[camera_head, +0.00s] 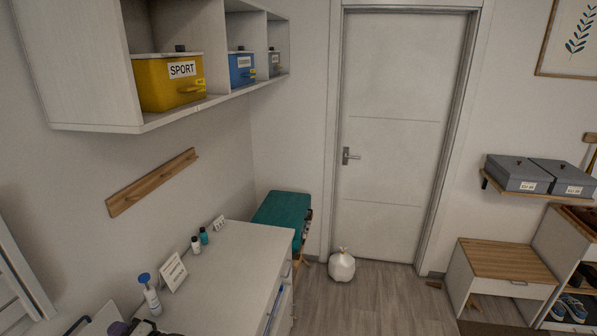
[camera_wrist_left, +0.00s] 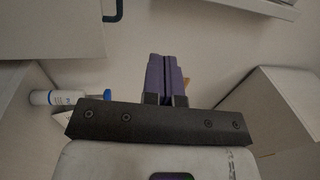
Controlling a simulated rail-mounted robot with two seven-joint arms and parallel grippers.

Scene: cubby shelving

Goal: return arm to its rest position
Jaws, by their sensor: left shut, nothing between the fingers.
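My left gripper (camera_head: 120,328) shows only as a small dark purple part at the bottom edge of the head view, at the near end of the white cabinet top. In the left wrist view its purple fingers (camera_wrist_left: 166,75) are pressed together, with nothing held between them. Its arm is mostly out of the head view. My right gripper is not in view.
A blue-capped bottle (camera_head: 151,297) and a small white sign (camera_head: 173,273) stand on the white cabinet (camera_head: 240,255) near my left gripper. Wall cubbies (camera_head: 85,115) hold labelled boxes above. A white bag (camera_head: 342,266) sits on the floor by the door (camera_head: 390,140).

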